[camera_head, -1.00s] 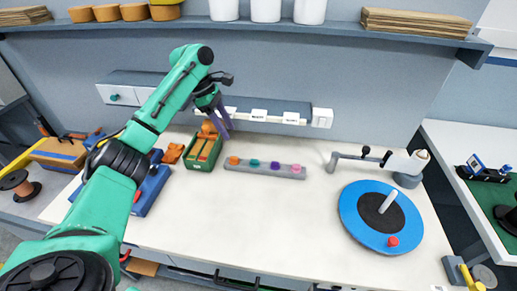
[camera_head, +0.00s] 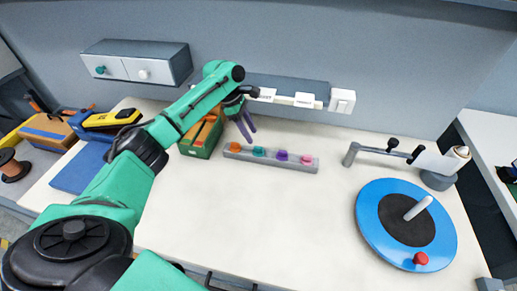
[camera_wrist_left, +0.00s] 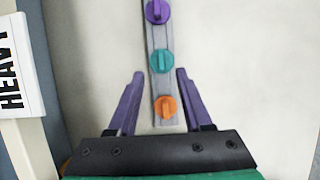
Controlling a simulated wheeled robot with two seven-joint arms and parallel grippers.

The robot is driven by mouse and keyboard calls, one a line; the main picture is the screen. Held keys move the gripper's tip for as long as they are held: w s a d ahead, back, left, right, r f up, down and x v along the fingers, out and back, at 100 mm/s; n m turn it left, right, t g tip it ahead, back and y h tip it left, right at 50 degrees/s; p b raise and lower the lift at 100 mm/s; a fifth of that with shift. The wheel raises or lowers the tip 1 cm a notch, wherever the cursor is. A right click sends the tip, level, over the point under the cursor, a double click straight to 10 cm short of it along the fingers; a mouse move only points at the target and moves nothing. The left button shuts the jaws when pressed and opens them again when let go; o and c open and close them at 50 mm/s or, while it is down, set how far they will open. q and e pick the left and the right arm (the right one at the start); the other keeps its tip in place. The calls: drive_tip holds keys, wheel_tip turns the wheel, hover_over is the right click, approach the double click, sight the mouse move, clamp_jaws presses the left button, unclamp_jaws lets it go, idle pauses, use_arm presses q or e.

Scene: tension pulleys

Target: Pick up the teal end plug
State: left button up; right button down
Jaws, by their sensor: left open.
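The teal end plug (camera_head: 259,151) sits on a grey strip rack (camera_head: 270,160), between an orange plug (camera_head: 235,146) and a purple plug (camera_head: 281,155). A pink plug (camera_head: 306,159) is at the right end. My left gripper (camera_head: 246,132) is open and empty, fingers pointing down near the rack's left part. In the left wrist view the teal plug (camera_wrist_left: 162,60) shows just beyond and between the purple fingertips (camera_wrist_left: 160,74). The orange plug (camera_wrist_left: 166,106) shows between the fingers, nearer the palm. I cannot tell the height of the fingers above the rack.
A green box (camera_head: 201,138) with orange parts stands left of the rack. A white-fronted drawer unit (camera_head: 135,65) with a teal knob is on the wall. A blue disc (camera_head: 375,215) with a red knob is at the right. The table's middle front is clear.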

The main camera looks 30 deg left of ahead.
sight(258, 147)
use_arm(q)
drive_tip(key=p+x, duration=0.1)
drive_tip(key=x, duration=0.4)
drive_tip(key=shift+s+d+f+p, duration=0.1)
drive_tip(key=shift+d+f+p, duration=0.1)
drive_tip(key=shift+p, duration=0.1)
drive_tip(key=shift+f, duration=0.3)
clamp_jaws()
drive_tip(key=shift+r, duration=0.15)
